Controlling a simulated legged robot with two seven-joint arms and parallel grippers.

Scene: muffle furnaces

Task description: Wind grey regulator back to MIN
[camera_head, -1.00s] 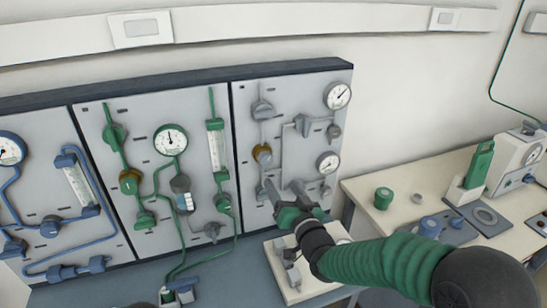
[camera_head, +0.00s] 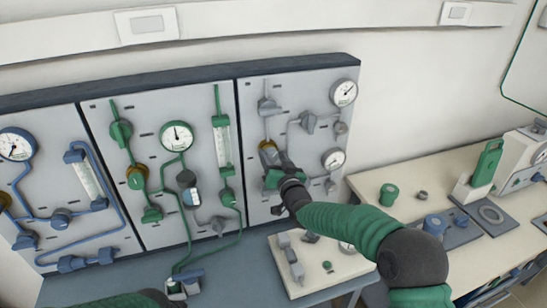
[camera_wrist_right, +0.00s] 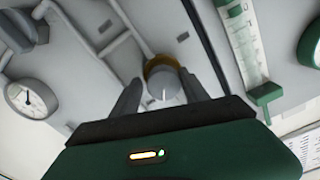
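The grey regulator is a round grey knob with a brass collar (camera_head: 267,145) on the right grey panel, below a small valve. My right gripper (camera_head: 270,166) is in front of it and hides its lower part. In the right wrist view the knob (camera_wrist_right: 165,84) faces me with a white line on its face. The fingers of the right gripper (camera_wrist_right: 160,88) stand apart on either side of it, with a gap visible at the left finger. I cannot tell whether the right finger touches. No MIN marking is readable. Only a green sleeve of my left arm shows at the bottom edge.
Two gauges (camera_head: 333,159) and grey valves sit right of the regulator. The green panel (camera_head: 160,200) is to its left. A cream board with fittings (camera_head: 320,274) lies on the bench below. A side bench (camera_head: 410,190) holds a green bottle and small items.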

